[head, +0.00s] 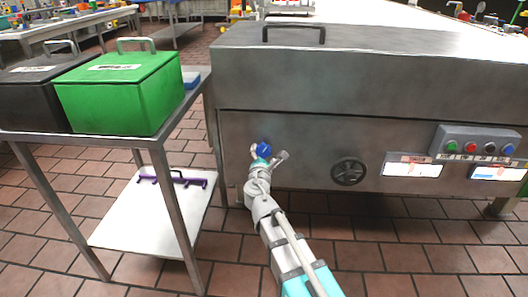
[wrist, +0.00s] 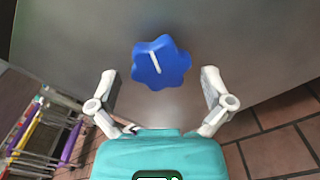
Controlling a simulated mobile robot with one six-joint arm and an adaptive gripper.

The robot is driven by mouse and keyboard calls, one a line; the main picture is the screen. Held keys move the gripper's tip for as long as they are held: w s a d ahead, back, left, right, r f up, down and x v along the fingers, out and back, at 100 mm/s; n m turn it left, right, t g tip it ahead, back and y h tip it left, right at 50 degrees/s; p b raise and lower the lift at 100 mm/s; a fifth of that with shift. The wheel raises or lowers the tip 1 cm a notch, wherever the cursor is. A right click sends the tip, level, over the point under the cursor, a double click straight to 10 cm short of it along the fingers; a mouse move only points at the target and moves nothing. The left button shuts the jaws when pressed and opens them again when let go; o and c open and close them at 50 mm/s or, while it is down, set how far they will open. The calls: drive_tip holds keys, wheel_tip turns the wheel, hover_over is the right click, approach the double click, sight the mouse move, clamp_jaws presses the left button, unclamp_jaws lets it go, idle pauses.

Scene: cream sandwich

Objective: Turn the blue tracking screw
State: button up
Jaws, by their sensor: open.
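The blue tracking screw (wrist: 160,63) is a lobed blue knob with a white line on its face. It sits on the grey metal panel of the machine, just ahead of my gripper. It also shows in the head view (head: 264,149) at the machine's lower left, right by my gripper's end. My gripper (wrist: 160,82) is open, with one finger to the left and one to the right of the knob and a little below it in the wrist view. Neither finger visibly touches the knob.
The large steel machine (head: 300,75) fills the right side. A black handwheel (head: 348,171) and a button panel (head: 478,146) are on its front. A metal side table (head: 150,138) at the left holds a green box (head: 120,95) and a black box (head: 32,100). The floor is tiled.

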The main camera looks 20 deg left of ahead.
drive_tip(key=shift+x, duration=0.85)
drive_tip(key=c, duration=1)
drive_tip(key=shift+o, duration=0.2)
drive_tip(key=shift+m, duration=0.5)
drive_tip(key=m, duration=0.5)
drive_tip(key=shift+f, duration=0.1)
drive_tip(key=m, duration=0.6)
drive_tip(key=shift+f, duration=0.1)
drive_tip(key=shift+m, duration=0.3)
